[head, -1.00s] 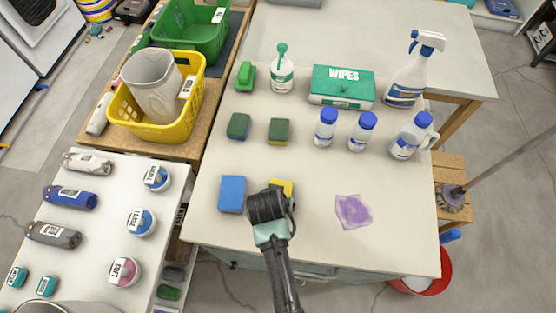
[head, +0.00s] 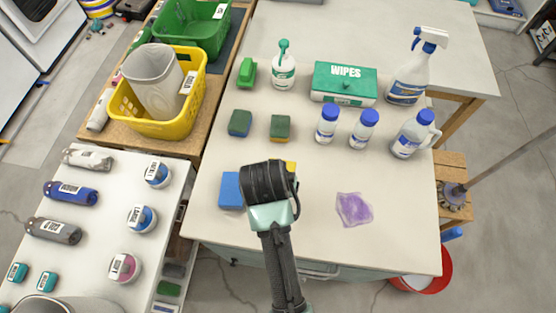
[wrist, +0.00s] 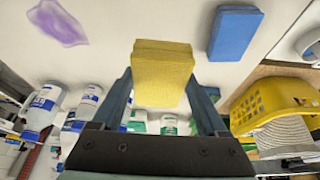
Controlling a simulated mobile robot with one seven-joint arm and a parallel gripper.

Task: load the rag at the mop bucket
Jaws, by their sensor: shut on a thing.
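A flat purple piece (head: 354,208), which looks like the rag, lies on the pale worktop. It also shows in the wrist view (wrist: 59,21). My gripper (wrist: 161,85) is shut on a yellow sponge (wrist: 162,70), with a finger on either side of it. In the head view the wrist hides most of this sponge; only a yellow edge (head: 291,166) shows. The sponge is held left of the purple piece and next to a blue sponge (head: 229,190). The red bucket (head: 441,277) stands on the floor at the right, partly hidden by the worktop.
Two green-topped sponges (head: 280,127), blue-capped bottles (head: 327,124), a wipes box (head: 343,85) and spray bottles stand farther back. A yellow basket (head: 155,126) and a green crate (head: 214,47) are at the left. A mop handle (head: 510,160) leans at the right. The worktop's front right is clear.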

